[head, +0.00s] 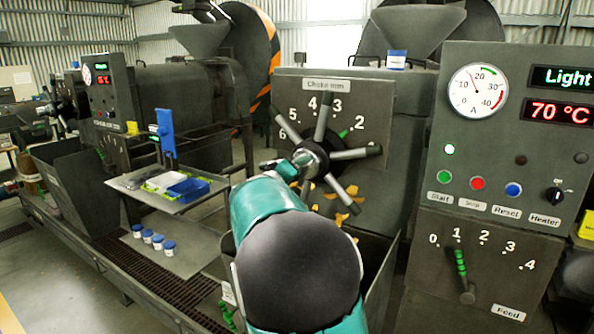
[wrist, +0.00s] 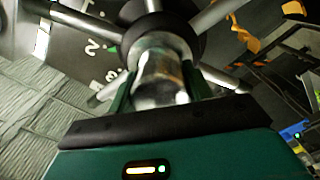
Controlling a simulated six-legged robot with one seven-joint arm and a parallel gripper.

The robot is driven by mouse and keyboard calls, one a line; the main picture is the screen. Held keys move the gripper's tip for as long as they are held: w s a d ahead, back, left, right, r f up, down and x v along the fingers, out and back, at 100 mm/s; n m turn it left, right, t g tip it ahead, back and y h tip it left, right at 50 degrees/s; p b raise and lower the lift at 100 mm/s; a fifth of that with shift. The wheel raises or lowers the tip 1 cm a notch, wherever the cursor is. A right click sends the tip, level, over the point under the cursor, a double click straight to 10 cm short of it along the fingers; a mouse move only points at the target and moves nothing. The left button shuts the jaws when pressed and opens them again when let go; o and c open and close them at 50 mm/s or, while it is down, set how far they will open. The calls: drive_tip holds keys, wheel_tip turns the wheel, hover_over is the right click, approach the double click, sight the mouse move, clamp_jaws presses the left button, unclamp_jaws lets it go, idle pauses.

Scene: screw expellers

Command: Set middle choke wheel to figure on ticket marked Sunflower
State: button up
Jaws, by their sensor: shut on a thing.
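The choke wheel (head: 312,160) is a dark hub with several grey spokes on the middle machine, and it also shows in the wrist view (wrist: 180,35). My gripper (wrist: 160,85) is shut on the wheel's silvery hub nose, with a green finger on each side. The dial plate (head: 375,105) reads "Choke mm" with figures from 2 to 6 visible. A green pointer mark (head: 343,133) stands close to the 2. No ticket reading Sunflower is legible.
Small blue-capped jars (head: 153,238) stand below. At right is a control panel (head: 500,120) with a Feed lever (head: 462,270). A yellow note (head: 587,225) is cut off at the right edge.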

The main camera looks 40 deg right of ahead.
idle(0.4)
drive_tip(key=o, duration=1.4)
drive_tip(key=shift+m, duration=0.3)
drive_tip(key=v, duration=1.4)
drive_tip(key=shift+d, duration=0.1)
